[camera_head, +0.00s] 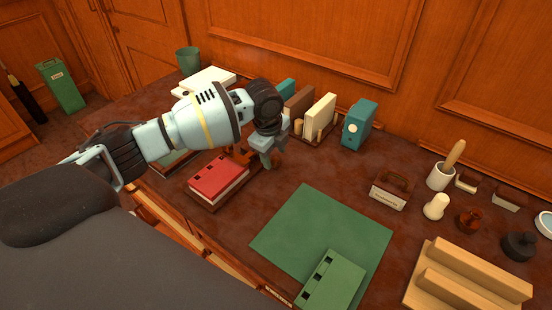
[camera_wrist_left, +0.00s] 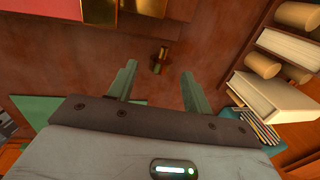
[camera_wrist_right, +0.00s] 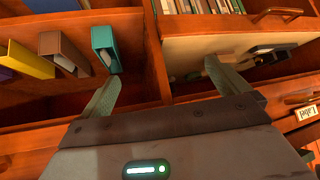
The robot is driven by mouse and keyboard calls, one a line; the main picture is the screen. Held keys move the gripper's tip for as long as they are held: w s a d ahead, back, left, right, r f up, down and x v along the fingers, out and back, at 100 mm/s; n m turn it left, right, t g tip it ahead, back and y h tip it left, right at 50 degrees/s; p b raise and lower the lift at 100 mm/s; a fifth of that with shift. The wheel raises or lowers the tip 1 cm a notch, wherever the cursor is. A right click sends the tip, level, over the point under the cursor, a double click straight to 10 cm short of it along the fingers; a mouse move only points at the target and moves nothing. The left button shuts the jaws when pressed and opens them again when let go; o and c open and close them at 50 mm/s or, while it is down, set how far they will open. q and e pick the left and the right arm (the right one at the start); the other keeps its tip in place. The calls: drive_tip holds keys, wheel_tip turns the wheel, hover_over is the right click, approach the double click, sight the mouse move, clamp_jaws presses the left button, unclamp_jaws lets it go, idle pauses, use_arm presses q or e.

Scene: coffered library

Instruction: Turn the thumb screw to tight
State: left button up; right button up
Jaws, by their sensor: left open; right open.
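My left gripper (camera_head: 268,157) points down over the desk just right of the red book (camera_head: 218,178), with a brown wooden piece (camera_head: 240,155) partly hidden behind it. In the left wrist view its open fingers (camera_wrist_left: 158,72) are empty. A small brass-and-dark piece (camera_wrist_left: 160,58) stands below and between the fingertips, apart from them. It may be the thumb screw, but it is too small to be sure, and I cannot read its setting. My right gripper (camera_wrist_right: 160,82) is open and empty in front of shelves, outside the head view.
Upright books (camera_head: 319,117) and a teal binder (camera_head: 358,124) stand close behind my left gripper. A green mat (camera_head: 310,230) lies to the right, with a green book (camera_head: 333,282) on it. In the right wrist view a teal file (camera_wrist_right: 104,48) stands in a shelf compartment.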

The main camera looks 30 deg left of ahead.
sight(273, 162)
use_arm(q)
drive_tip(key=shift+w+f, duration=0.15)
drive_tip(key=shift+f, duration=0.55)
drive_tip(key=shift+w+f, duration=0.15)
drive_tip(key=shift+f, duration=0.55)
drive_tip(key=c, duration=1)
